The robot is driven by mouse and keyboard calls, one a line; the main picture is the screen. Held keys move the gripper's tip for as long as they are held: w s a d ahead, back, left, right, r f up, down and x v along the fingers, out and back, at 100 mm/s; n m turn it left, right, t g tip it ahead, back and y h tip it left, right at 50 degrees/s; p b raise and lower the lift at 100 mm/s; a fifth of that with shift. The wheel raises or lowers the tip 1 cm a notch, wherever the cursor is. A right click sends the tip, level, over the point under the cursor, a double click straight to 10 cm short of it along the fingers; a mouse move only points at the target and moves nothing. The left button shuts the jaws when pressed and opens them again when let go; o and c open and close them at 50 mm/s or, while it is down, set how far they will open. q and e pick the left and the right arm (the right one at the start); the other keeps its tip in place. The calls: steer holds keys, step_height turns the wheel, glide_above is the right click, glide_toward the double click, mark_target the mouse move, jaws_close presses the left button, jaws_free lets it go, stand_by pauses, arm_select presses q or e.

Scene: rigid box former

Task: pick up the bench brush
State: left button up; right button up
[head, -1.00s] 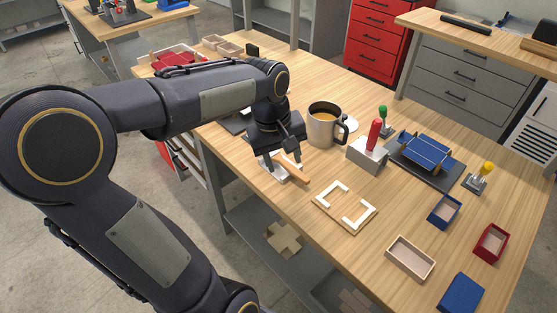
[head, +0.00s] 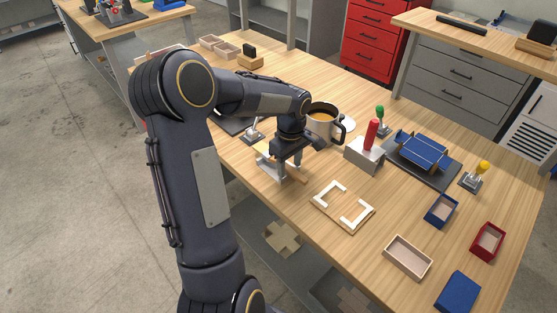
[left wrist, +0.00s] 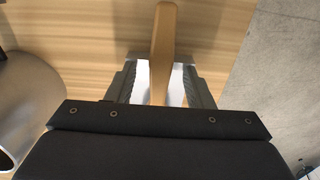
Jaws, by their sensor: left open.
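The bench brush shows as a tan wooden handle (head: 298,177) near the front edge of the workbench, partly hidden under my left gripper (head: 284,170). In the left wrist view the handle (left wrist: 164,45) runs lengthwise between the two fingers. My left gripper (left wrist: 163,88) is open, with one finger on each side of the handle. Gaps seem to remain beside it. A pale part shows beyond the fingers; the brush's far end is hidden by my gripper. My right gripper is not in view.
A board with white corner pieces (head: 343,206) lies to the right. A red-handled block (head: 366,153), a blue former (head: 423,150) and small open boxes (head: 408,257) stand further right.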

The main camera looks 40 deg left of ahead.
arm_select(q)
steer(key=shift+f, duration=0.1)
jaws_close()
stand_by(0.4)
steer(key=shift+r, duration=0.75)
steer(key=w+a+r+p, duration=0.1)
steer(key=w+a+r, duration=0.2)
steer(key=w+r, duration=0.8)
steer(key=w, duration=0.2)
steer(key=shift+w+a+r, duration=0.15)
steer(key=shift+w+r, duration=0.1)
steer(key=shift+w, duration=0.05)
